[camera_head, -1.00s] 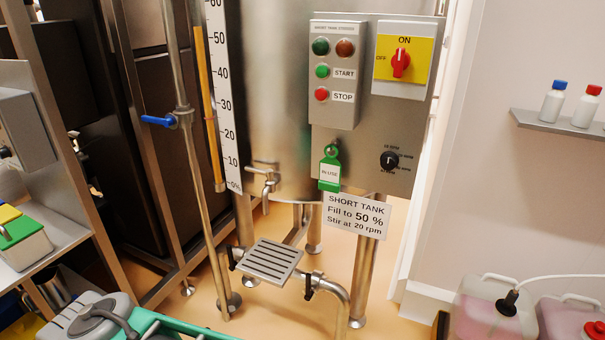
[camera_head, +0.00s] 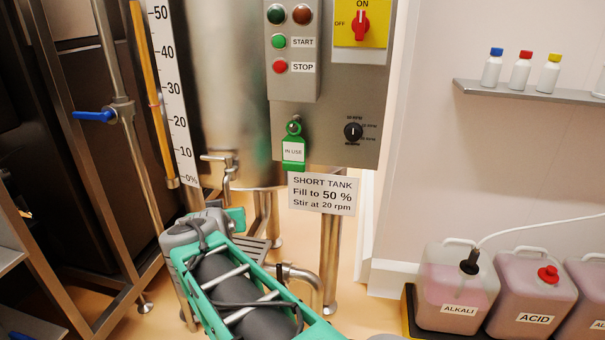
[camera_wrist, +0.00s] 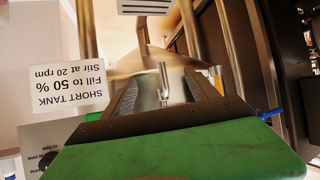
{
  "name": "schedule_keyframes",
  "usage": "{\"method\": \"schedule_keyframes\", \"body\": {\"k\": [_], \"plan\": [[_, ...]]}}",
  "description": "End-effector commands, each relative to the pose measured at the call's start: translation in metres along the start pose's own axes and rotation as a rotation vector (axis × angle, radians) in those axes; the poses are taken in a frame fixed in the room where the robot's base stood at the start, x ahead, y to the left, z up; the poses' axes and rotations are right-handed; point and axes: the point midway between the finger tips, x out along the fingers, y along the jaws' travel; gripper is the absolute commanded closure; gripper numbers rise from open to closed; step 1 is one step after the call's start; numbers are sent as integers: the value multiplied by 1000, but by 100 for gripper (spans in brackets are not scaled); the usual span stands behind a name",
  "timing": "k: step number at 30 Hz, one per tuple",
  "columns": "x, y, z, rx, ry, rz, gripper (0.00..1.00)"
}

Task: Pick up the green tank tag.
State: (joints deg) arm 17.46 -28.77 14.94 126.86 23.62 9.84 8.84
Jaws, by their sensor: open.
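The green tank tag (camera_head: 293,153), marked IN USE, hangs from a small knob at the lower left of the grey control panel (camera_head: 330,125), just above the SHORT TANK sign (camera_head: 321,194). My gripper (camera_head: 236,218) is below and to the left of the tag in the head view, apart from it. Its fingers are hard to make out there. In the wrist view my gripper (camera_wrist: 163,80) is open, with nothing seen held between its fingers. The sign (camera_wrist: 68,87) shows upside down at the left.
The tank's tap (camera_head: 222,163) juts out left of the tag, near my gripper. A slotted grate (camera_head: 252,248) is partly behind my arm. A pipe with a blue valve handle (camera_head: 94,116) stands at the left. Jugs (camera_head: 455,285) and a bottle shelf (camera_head: 530,91) are at the right.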

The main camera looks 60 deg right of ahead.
Motion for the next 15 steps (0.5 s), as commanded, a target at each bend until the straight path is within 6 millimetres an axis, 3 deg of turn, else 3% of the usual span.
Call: {"method": "schedule_keyframes", "body": {"k": [1, 3, 6, 9, 15], "plan": [[25, 46, -17, 63, 133, 111, 27], [30, 100, -54, 112, 308, 239, 21], [22, 148, -86, 131, 467, 351, 16], [20, 166, -103, 133, 524, 389, 16], [40, 178, -119, 131, 525, 388, 16]]}}
